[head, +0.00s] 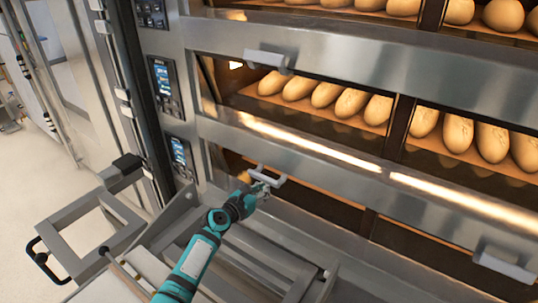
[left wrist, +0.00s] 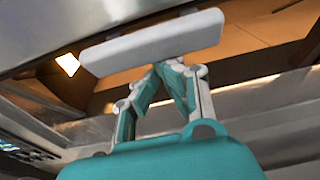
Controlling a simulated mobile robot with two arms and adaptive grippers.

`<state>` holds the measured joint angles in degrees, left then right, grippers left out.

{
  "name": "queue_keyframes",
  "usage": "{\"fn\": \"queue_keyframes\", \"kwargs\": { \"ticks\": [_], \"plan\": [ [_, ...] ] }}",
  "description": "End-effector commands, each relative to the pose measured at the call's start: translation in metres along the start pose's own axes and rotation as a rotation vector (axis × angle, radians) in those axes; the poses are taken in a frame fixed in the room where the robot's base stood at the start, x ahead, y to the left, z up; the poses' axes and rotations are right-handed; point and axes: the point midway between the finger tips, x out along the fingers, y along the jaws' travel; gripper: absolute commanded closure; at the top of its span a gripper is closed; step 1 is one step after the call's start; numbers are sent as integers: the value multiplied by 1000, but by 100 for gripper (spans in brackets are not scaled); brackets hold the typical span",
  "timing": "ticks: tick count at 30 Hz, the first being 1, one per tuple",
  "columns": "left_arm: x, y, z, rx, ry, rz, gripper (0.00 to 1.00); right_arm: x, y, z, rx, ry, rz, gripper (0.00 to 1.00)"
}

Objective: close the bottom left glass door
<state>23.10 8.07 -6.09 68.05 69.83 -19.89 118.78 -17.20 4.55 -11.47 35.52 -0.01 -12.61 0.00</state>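The bottom left glass door shows below the wide steel band, with its grey bar handle (head: 268,175) near the top edge of the opening. The orange-lit inside of the bottom deck (left wrist: 240,65) shows behind the handle in the left wrist view. My left gripper (head: 262,184) is at this handle. In the left wrist view the handle (left wrist: 150,45) lies across the tips of my left gripper (left wrist: 172,68). The fingers slant together and their tips meet at the handle's lower edge. The door's exact angle is hard to tell. My right gripper is not in view.
The bottom right handle (head: 505,265) is at the lower right. Loaves (head: 325,95) fill the middle deck above, with its own handle (head: 268,60). Control panels (head: 181,158) line the left post. A steel frame (head: 95,225) stands at left, beside open floor.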

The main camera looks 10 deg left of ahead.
Motion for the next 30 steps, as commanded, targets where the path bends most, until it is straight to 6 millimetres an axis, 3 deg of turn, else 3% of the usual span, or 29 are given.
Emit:
{"fn": "queue_keyframes", "kwargs": {
  "ticks": [1, 4, 8, 30],
  "plan": [
    [1, 2, 24, 1, -29, 5, 100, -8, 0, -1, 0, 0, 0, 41],
    [0, 1, 29, 2, -27, 4, 100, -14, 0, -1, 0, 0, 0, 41],
    [-2, 0, 21, 2, -20, 2, 100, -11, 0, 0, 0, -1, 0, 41],
    [-68, 0, 5, 3, -13, 0, 100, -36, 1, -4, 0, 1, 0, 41]
  ]
}}
